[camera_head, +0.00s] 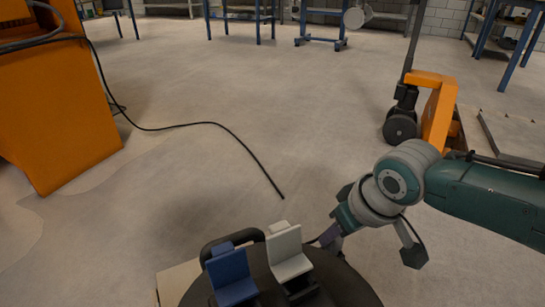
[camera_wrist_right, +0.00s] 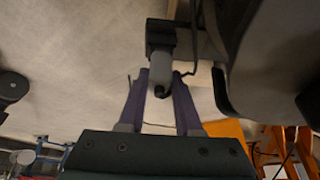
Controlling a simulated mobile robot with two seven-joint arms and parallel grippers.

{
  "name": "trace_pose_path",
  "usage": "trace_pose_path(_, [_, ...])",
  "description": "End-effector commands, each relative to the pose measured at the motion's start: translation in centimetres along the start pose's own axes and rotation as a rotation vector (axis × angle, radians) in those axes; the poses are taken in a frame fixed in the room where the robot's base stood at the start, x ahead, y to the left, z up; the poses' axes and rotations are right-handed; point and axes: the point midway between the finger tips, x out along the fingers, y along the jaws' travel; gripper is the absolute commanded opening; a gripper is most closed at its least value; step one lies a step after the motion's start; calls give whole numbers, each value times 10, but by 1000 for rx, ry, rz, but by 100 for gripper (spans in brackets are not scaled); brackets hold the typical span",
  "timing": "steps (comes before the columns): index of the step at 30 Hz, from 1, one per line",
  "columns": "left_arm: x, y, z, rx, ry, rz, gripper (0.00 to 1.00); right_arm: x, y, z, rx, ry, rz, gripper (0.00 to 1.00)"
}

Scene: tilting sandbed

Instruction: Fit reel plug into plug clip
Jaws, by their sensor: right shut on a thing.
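In the head view the plug and clip cannot be made out. My left gripper is not in view.
A black cable (camera_head: 205,123) runs over the open floor from an orange cabinet (camera_head: 55,115). An orange pallet truck (camera_head: 437,112) stands behind my right arm.

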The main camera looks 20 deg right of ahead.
Motion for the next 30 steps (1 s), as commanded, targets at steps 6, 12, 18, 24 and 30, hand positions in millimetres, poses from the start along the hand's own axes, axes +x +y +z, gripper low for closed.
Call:
trace_pose_path(6, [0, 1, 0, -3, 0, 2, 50, 1, 0, 0, 0, 0, 0, 0])
trace_pose_path(12, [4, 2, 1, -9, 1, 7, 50, 5, 0, 2, 0, 0, 0, 0])
trace_pose_path(18, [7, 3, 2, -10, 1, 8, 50, 10, 0, 4, 0, 1, 0, 0])
trace_pose_path(24, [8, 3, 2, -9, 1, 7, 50, 11, 0, 4, 0, 0, 0, 40])
trace_pose_path(30, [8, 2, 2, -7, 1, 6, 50, 11, 0, 5, 0, 0, 0, 62])
